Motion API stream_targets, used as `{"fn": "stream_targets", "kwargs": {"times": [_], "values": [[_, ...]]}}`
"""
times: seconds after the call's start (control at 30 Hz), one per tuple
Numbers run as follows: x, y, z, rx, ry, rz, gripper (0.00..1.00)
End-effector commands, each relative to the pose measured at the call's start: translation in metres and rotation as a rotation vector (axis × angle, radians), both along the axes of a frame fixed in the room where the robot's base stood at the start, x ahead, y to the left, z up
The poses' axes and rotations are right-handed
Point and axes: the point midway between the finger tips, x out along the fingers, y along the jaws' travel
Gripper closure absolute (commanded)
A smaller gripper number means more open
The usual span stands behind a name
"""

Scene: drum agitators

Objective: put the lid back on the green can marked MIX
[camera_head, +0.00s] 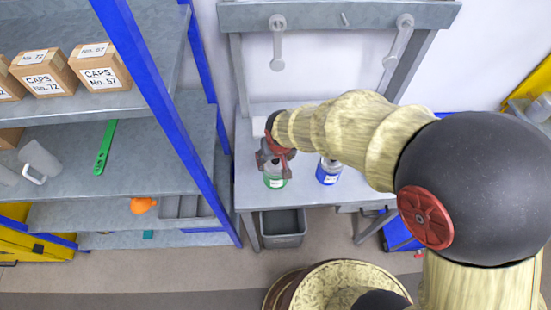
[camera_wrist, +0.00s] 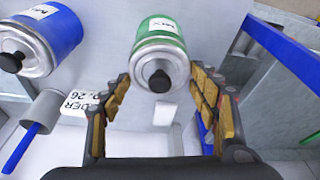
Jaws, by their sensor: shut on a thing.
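The green can (camera_head: 275,182) with a white label stands on the grey workbench, and its MIX label shows in the wrist view (camera_wrist: 162,30). A grey lid (camera_wrist: 160,66) with a black knob is at the can's near end. My gripper (camera_head: 275,158) is at the top of the can. In the wrist view the fingers (camera_wrist: 160,85) are on both sides of the grey lid, and I take them to be shut on it. Whether the lid is fully seated on the can I cannot tell. The fingers partly hide the can's top in the head view.
A blue can (camera_head: 329,172) with a black knob stands to the right on the workbench (camera_head: 262,196). A grey cylinder with a blue handle (camera_wrist: 42,108) is in the wrist view. A shelf rack with a blue post (camera_head: 165,100) stands left. A grey bin (camera_head: 283,240) is below.

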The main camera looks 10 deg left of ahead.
Motion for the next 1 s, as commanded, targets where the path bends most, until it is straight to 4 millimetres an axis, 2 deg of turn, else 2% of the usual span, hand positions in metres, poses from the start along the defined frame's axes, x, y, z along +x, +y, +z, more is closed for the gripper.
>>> {"fn": "stream_targets", "kwargs": {"times": [0.13,0.17,0.5,0.73,1.0], "values": [[0.0001,0.0001,0.0002,0.0,0.0,0.0,0.56],[0.0001,0.0001,0.0002,0.0,0.0,0.0,0.38],[0.0002,0.0001,0.0003,0.0,0.0,0.0,0.18],[0.0001,0.0001,0.0002,0.0,0.0,0.0,0.18],[0.0002,0.0001,0.0001,0.0,0.0,0.0,0.03]]}}
